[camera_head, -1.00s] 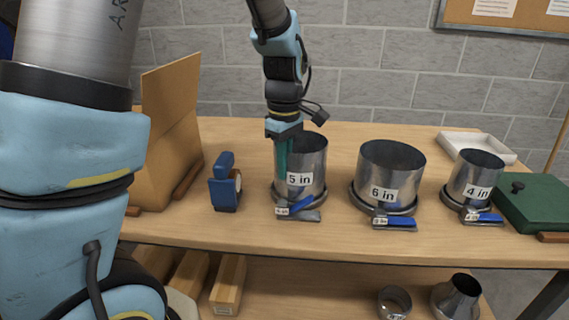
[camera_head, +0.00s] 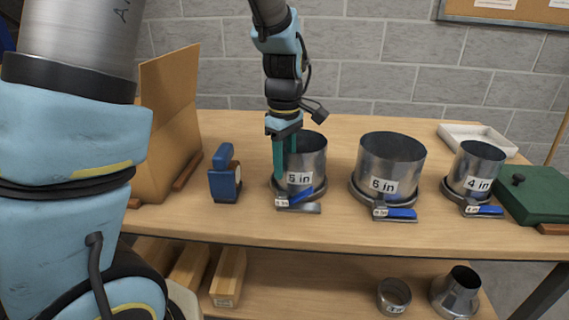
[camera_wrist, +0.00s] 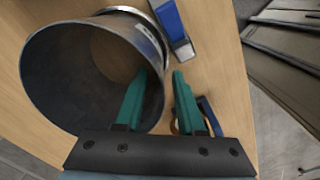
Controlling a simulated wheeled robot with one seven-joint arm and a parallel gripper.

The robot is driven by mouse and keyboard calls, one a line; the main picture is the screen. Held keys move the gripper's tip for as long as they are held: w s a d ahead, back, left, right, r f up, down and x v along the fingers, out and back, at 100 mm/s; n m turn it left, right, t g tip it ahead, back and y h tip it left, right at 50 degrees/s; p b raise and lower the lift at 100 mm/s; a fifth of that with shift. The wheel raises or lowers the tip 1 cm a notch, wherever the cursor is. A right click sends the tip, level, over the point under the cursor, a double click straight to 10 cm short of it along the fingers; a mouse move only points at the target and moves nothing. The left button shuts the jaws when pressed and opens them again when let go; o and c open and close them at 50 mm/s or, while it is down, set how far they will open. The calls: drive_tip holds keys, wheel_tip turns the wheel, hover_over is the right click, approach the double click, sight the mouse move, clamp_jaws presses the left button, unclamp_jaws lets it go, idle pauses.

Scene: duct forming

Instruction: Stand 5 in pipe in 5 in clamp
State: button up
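The 5 in pipe (camera_head: 310,158), a short metal cylinder with a "5 in" label, stands upright in the ring of the 5 in clamp (camera_head: 298,208), which has a blue handle. My gripper (camera_head: 284,165) is at the pipe's left rim, pointing down. The wrist view shows its green fingers (camera_wrist: 160,74) spread apart, one inside the open pipe (camera_wrist: 75,75) and one outside its wall. A gap shows between them; they look clear of a firm hold. The clamp's blue handle (camera_wrist: 170,20) shows beyond the rim. Part of the ring is hidden behind the pipe.
The 6 in pipe (camera_head: 390,160) and 4 in pipe (camera_head: 475,165) stand in clamps to the right. A blue tool (camera_head: 224,175) and a brown upright panel (camera_head: 170,120) are left. A white tray (camera_head: 470,140) and green box (camera_head: 535,195) are right. Pieces lie on the lower shelf.

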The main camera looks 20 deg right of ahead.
wheel_tip(320, 180, up, 11)
drive_tip(key=shift+f+b, duration=0.1)
drive_tip(key=shift+b, duration=0.45)
idle(0.5)
